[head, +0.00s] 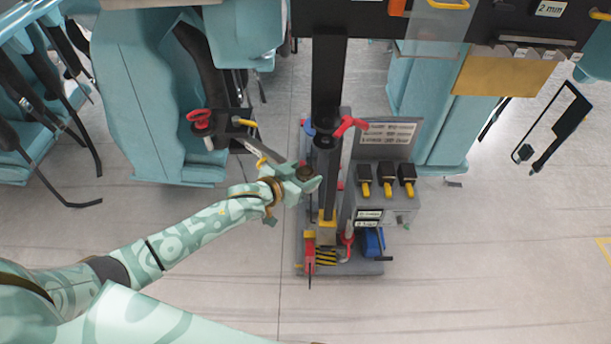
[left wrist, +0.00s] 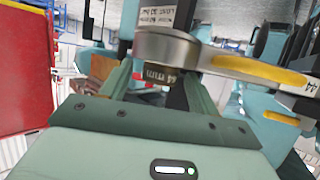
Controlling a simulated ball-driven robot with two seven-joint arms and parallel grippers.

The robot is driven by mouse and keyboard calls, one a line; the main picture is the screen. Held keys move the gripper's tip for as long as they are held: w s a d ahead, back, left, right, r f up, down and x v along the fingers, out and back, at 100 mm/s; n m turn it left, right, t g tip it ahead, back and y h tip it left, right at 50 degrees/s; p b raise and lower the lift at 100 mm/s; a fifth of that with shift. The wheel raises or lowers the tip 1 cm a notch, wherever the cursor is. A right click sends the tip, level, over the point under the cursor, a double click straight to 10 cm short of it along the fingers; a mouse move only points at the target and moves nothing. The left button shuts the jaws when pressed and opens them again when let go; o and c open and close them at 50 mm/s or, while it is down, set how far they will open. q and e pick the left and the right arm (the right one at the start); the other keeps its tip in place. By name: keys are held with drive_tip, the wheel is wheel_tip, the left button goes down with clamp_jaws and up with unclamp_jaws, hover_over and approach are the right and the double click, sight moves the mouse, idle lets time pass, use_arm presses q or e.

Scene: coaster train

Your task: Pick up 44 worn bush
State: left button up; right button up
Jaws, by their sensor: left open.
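A dark bush marked 44 mm (left wrist: 160,75) shows in the left wrist view, just below a grey ring-shaped head (left wrist: 166,45). My left gripper (left wrist: 158,88) is open, with one finger on either side of the bush. I cannot tell whether either finger touches it. In the head view my left gripper (head: 297,186) is beside the dark upright column (head: 325,180), and a small dark brown round piece (head: 305,173) shows at its tip. My right gripper does not show.
A grey base (head: 340,267) carries the column, a grey box with several black-and-yellow plugs (head: 387,180), and a blue block (head: 373,242). A small black shelf (head: 221,126) with red-handled and yellow items is left of the column. Open floor (head: 480,255) lies at right.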

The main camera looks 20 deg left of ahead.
use_arm(q)
drive_tip(key=c, duration=1.1)
